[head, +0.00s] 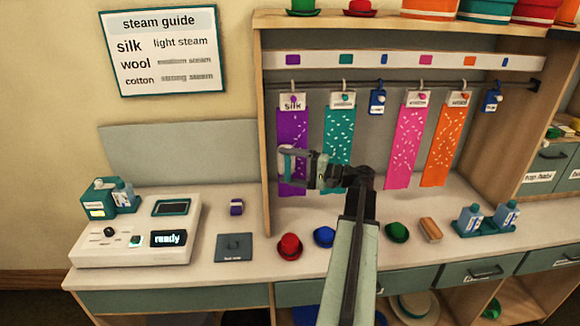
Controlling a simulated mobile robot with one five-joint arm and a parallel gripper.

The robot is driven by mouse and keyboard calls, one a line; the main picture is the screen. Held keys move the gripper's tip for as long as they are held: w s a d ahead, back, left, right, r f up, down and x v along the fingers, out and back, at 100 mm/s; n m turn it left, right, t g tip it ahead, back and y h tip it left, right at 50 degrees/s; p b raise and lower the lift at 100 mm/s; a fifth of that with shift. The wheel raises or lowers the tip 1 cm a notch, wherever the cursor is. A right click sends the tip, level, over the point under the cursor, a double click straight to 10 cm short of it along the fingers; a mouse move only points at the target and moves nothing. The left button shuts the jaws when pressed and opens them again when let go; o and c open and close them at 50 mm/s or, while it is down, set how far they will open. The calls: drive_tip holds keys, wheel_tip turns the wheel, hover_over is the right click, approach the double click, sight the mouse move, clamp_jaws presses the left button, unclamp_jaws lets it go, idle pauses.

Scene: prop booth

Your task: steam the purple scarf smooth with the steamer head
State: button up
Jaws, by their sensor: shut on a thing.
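The purple scarf (293,128) hangs from the rail at the left of the rack, under a tag reading "silk". White flecks show on it. My gripper (312,170) is in front of the scarf's lower part, shut on a pale grey and teal thing that looks like the steamer head (287,163). The head covers part of the scarf; I cannot tell whether it touches the cloth. No steam shows. The white steamer base (125,250) stands at the left of the counter, its display (168,239) reading "ready".
Teal (338,130), pink (408,145) and orange (446,140) scarves hang to the right. Small hats (290,246), a brush (430,229) and bottles (507,214) stand on the counter (225,207). A steam guide (162,50) pairs silk with light steam.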

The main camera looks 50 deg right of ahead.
wheel_tip(320, 180, down, 8)
drive_tip(key=b, duration=0.7)
drive_tip(key=shift+r, duration=0.2)
drive_tip(key=shift+a, duration=0.1)
idle(1.4)
